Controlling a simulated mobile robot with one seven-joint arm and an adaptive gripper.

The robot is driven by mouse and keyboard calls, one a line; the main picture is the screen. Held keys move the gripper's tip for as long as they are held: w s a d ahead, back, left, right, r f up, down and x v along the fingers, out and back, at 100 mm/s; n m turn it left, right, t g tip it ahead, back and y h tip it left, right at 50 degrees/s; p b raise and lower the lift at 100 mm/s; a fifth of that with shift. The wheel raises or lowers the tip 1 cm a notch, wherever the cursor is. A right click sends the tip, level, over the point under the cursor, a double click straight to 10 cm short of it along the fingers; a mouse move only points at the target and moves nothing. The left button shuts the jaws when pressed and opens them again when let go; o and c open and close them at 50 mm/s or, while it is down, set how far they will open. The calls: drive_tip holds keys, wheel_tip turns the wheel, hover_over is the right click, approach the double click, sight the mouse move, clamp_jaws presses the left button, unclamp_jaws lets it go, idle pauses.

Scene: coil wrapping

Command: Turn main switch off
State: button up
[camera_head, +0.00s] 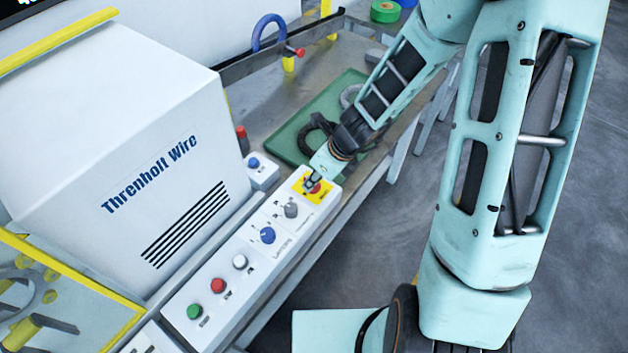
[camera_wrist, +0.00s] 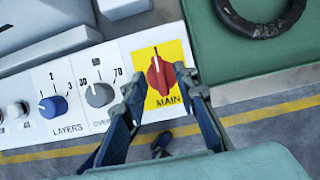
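The main switch is a red rotary knob (camera_wrist: 160,76) on a yellow plate (camera_wrist: 178,50) marked MAIN, at the end of the white control panel. Its white mark points up in the wrist view. In the head view the knob (camera_head: 316,188) is partly hidden by my gripper (camera_head: 311,182). My gripper (camera_wrist: 159,82) is open in the wrist view, with one finger on each side of the knob. The left fingertip is near the plate's left edge and the right one is close to the knob. I cannot tell whether either touches it.
The panel also has a grey dial (camera_head: 291,210), a blue LAYERS dial (camera_head: 267,235), and white (camera_head: 239,261), red (camera_head: 217,285) and green (camera_head: 194,311) buttons. A green mat (camera_head: 290,137) with dark rings lies beyond. The white Threnholt Wire machine (camera_head: 120,130) stands left.

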drive_tip(key=shift+w+a+f, duration=0.15)
drive_tip(key=shift+f, duration=0.25)
clamp_jaws()
